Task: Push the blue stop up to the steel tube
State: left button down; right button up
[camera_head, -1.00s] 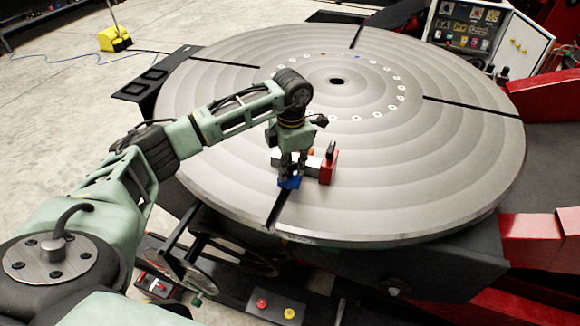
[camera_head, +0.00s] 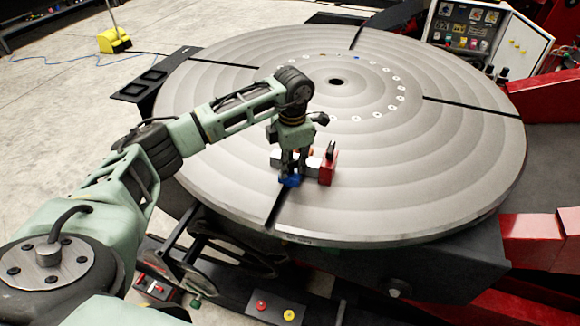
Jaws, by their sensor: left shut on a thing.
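The blue stop (camera_head: 290,181) lies on the round grey turntable (camera_head: 430,150), over the slot near its front edge. My left gripper (camera_head: 291,174) points down and is shut on the blue stop. The steel tube (camera_head: 313,164) lies just behind the stop, partly hidden by my gripper. Its right end is at a red block (camera_head: 328,168) with a dark knob on top. I cannot tell whether the stop touches the tube. My right gripper is not in view.
A control cabinet (camera_head: 490,35) stands at the back right, beside red frame parts (camera_head: 545,95). A yellow box (camera_head: 114,40) is on the floor at the back left. A button panel (camera_head: 276,307) sits below the front edge. The turntable's right side is clear.

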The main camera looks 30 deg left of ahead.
pick_arm(q)
jog(key=shift+w+r, duration=0.1)
jog(key=shift+w, duration=0.25)
jog(key=c, duration=1.7)
grip_release()
jog(key=o, duration=0.5)
jog(key=shift+o, duration=0.2)
jog(key=shift+r+p, duration=2.15)
jog(key=shift+r, duration=1.35)
jog(key=shift+s, duration=0.1)
